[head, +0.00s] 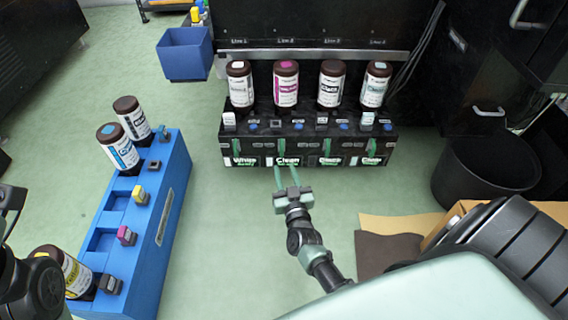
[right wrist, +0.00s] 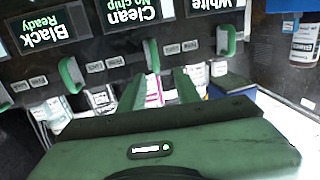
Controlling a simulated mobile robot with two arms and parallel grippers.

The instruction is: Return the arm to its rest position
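My right gripper (head: 286,174) reaches up from the bottom of the head view to just before the front of the black ink station (head: 310,148). Its two green fingers are apart with nothing held between them. In the right wrist view the open fingers (right wrist: 158,88) point toward the station's front, near the "Clean No chip" label (right wrist: 135,14). Green handles show on the front, one of them (right wrist: 72,75) left of the fingers. Dark links of my left arm (head: 35,285) show at the left edge; the left gripper itself is not visible.
Several brown bottles, one magenta-labelled (head: 286,84), stand on the station. A blue rack (head: 165,215) at left holds a cyan-labelled bottle (head: 119,149), a black-labelled one (head: 133,121) and a yellow-labelled one (head: 62,270). A black bin (head: 482,172) and cardboard box (head: 455,222) are right. Floor between is clear.

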